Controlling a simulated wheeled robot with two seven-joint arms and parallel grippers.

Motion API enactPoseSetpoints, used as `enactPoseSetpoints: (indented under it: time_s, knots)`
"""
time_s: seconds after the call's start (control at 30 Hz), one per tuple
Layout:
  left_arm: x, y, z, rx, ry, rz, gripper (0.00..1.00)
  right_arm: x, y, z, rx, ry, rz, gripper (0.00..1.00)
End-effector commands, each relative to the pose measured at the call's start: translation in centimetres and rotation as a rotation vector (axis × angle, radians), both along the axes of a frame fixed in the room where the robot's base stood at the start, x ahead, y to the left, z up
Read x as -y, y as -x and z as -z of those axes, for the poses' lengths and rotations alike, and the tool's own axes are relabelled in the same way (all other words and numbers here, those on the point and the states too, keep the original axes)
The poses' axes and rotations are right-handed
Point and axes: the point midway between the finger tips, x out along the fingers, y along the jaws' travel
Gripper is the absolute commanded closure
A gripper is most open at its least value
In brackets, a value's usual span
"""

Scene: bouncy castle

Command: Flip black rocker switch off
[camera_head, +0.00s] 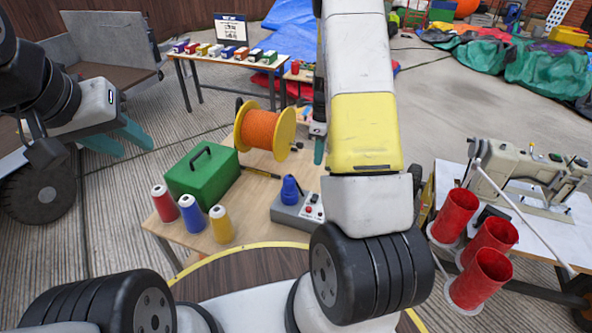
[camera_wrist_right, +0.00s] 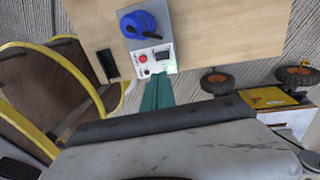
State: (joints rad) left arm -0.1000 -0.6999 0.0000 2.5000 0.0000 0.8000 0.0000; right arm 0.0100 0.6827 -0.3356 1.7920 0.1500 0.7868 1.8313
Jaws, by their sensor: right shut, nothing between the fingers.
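A grey control box (camera_head: 298,213) with a blue part (camera_head: 290,189) on top and a red button sits at the table's right front. In the right wrist view the box (camera_wrist_right: 137,43) shows its red button (camera_wrist_right: 143,59) and a small black rocker switch (camera_wrist_right: 161,55) beside it. Which way the rocker is tipped is too small to tell. My right gripper (camera_wrist_right: 158,92) is shut and empty, its teal tips close to the box's edge near the switch; contact cannot be told. In the head view it (camera_head: 319,150) is partly hidden by my arm. My left gripper (camera_head: 119,139) is open and empty, left of the table.
The wooden table (camera_head: 255,232) also holds a green case (camera_head: 202,172), several thread cones and an orange cable reel (camera_head: 265,130). A table with small boxes stands behind.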

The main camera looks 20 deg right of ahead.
Motion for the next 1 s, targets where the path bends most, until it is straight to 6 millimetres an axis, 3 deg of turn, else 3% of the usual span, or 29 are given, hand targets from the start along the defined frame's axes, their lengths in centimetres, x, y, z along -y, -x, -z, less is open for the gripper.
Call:
enactPoseSetpoints:
  time_s: [0.47,1.0]
  knots:
    - [0.0,0.0,0.0,0.000,0.000,0.000,0.64,-0.1,0.2,1.0,-0.004,0.000,0.002,1.00]
    - [0.0,0.0,0.0,0.000,0.000,0.000,0.64,-1.0,1.4,11.4,-0.004,-0.001,0.001,1.00]
